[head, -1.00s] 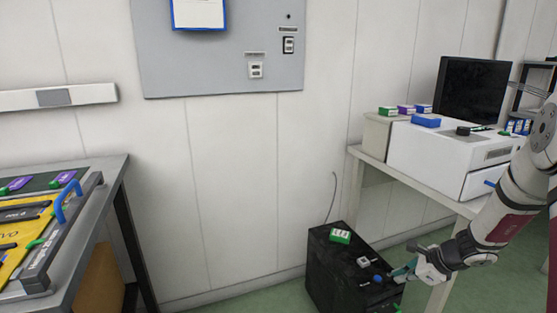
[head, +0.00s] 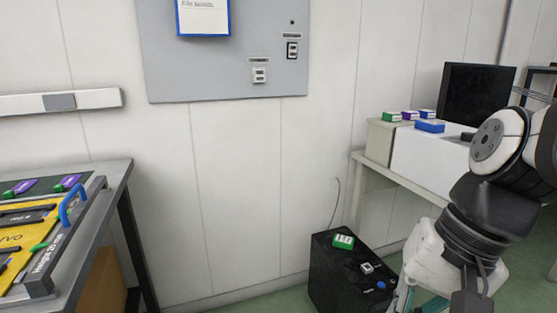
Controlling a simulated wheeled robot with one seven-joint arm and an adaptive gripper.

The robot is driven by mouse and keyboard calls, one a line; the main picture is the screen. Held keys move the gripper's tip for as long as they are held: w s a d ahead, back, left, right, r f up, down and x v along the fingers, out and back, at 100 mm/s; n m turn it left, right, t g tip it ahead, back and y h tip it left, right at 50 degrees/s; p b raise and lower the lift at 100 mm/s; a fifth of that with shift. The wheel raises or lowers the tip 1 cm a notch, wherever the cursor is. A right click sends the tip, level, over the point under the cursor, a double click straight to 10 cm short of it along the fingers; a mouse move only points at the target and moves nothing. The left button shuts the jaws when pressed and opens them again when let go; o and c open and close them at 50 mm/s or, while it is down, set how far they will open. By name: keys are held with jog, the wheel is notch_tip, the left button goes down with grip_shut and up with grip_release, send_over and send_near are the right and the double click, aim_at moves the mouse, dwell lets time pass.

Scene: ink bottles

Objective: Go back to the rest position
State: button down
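My gripper (head: 418,301) is at the bottom edge of the head view, right of the black box (head: 327,275), partly cut off by the frame. Teal parts show there, but the fingertips are not clear, so I cannot tell whether it is open or shut or holds anything. My arm is folded at the right, with its pale wrist above the gripper. On top of the black box are a green-and-white carton (head: 343,241), a small white item (head: 367,268) and a small blue round item (head: 381,285).
A metal bench (head: 122,175) with a yellow-lined tray stands at the left. At the right, a table (head: 376,173) bears a white machine (head: 428,158), a dark monitor (head: 477,94) and small coloured cartons. Green floor (head: 238,304) lies between.

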jog(key=s+d+n+h, duration=0.3)
jog(key=s+d+n, duration=0.1)
jog(key=s, duration=0.9)
notch_tip(320, 180, up, 30)
jog(key=t+p, duration=0.3)
jog(key=p, duration=2.6)
jog(key=shift+w+d+r+n+t, duration=0.25)
jog(key=shift+n+t, duration=0.05)
